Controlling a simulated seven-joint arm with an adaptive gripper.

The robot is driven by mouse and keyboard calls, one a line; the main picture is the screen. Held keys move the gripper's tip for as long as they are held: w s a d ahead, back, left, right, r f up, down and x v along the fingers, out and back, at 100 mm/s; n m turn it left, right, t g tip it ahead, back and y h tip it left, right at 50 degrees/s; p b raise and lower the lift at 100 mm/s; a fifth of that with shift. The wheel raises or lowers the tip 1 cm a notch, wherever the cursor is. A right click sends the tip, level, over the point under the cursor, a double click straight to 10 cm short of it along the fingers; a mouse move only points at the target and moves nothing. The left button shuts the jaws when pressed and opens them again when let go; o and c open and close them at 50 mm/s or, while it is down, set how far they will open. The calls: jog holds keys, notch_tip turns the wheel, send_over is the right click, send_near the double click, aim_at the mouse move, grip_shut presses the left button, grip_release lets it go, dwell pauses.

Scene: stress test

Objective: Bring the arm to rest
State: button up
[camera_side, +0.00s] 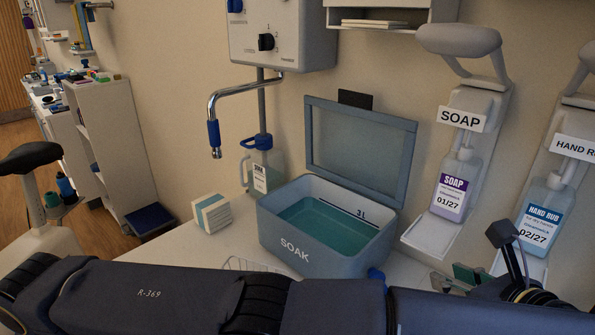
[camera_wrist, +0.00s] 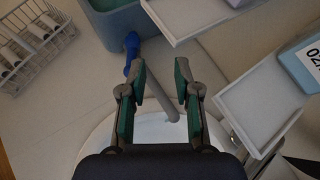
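My arm lies across the bottom of the side view, dark and nearly level. My gripper shows at the lower right of the side view, partly hidden behind my arm. In the wrist view my gripper (camera_wrist: 160,75) has its two green-padded fingers apart, with nothing between the tips. It hangs above the pale counter (camera_wrist: 92,113).
The SOAK basin (camera_side: 295,245) stands with its lid up and teal liquid inside. SOAP (camera_side: 455,185) and HAND RUB (camera_side: 540,222) dispensers hang at right. A wire rack (camera_wrist: 32,40), blue tap (camera_wrist: 131,50) and white tray (camera_wrist: 260,105) surround my gripper in the wrist view.

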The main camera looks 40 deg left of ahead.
jog(key=w+a+r+n+g+h, duration=0.1)
jog(key=w+a+r+n+h, duration=0.1)
jog(key=w+a+r, duration=0.3)
jog(key=w+a+r+n+g+h, duration=0.1)
jog(key=w+a+n+h, duration=0.15)
jog(key=a, duration=0.45)
jog(key=s+a+r+n+g+h, duration=0.15)
jog(key=a+r+n, duration=0.25)
jog(key=a, duration=0.7)
jog(key=s+a+r+n+h, duration=0.3)
jog(key=s+a+n, duration=0.5)
jog(key=s+a, duration=0.5)
jog(key=s+f+n+t, duration=0.1)
jog(key=s+f+n, duration=0.1)
jog(key=s, duration=0.6)
jog(key=s+a+f+n+t, duration=0.1)
jog(key=s+f+n, duration=0.2)
jog(key=s+n, duration=0.2)
jog(key=s, duration=0.3)
jog(key=shift+s+a, duration=0.3)
jog(key=shift+s, duration=0.1)
